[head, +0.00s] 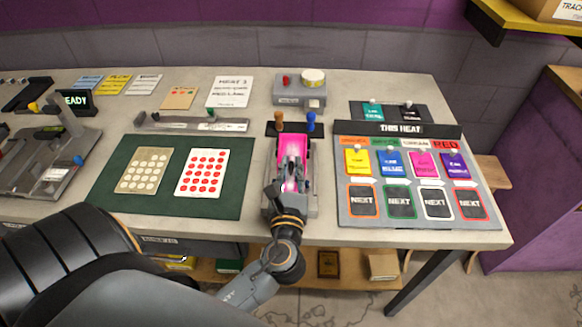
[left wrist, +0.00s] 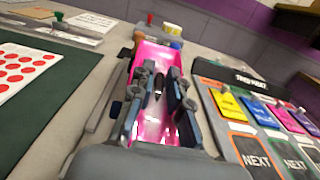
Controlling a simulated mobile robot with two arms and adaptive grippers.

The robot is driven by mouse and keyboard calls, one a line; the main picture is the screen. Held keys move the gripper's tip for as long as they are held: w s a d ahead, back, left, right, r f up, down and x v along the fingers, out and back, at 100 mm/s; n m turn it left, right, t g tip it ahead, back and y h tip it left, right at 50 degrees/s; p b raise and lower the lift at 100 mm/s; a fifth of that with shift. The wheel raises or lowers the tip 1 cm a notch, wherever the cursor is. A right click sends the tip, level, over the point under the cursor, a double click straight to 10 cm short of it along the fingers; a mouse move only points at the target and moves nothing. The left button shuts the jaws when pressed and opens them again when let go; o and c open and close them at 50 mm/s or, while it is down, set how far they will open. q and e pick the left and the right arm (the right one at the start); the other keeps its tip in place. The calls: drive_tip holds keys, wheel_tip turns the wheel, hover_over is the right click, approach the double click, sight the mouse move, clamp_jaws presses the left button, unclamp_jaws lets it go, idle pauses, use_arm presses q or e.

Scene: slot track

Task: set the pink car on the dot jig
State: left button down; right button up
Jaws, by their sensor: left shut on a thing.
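The pink car (head: 304,148) is at the middle of the bench in the head view, its nose toward the back. My left gripper (head: 290,178) reaches over it from the front and is shut on it. In the left wrist view the car's pink body (left wrist: 152,52) shows around and between the fingers (left wrist: 158,100). A grey fixture (head: 313,207) lies under the car; I cannot tell whether the car touches it, and no dot mark on it can be made out. My right gripper is not in view.
A brown peg (head: 279,121) and a blue peg (head: 311,121) stand just behind the car. Left is a green mat (head: 215,208) with a red-dotted card (head: 203,174). Right is a board of coloured tags (head: 378,220). A grey box (head: 299,98) with a red button stands behind.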

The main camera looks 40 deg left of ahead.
use_arm(q)
drive_tip(key=shift+f, duration=0.45)
drive_tip(key=c, duration=1.3)
unclamp_jaws()
drive_tip(key=shift+r, duration=0.35)
drive_tip(key=shift+s+d, duration=0.15)
drive_tip(key=shift+s, duration=0.05)
drive_tip(key=b+v, duration=0.2)
drive_tip(key=v, duration=0.9)
drive_tip(key=shift+s+d, duration=0.15)
drive_tip(key=shift+s, duration=0.05)
drive_tip(key=shift+r, duration=0.1)
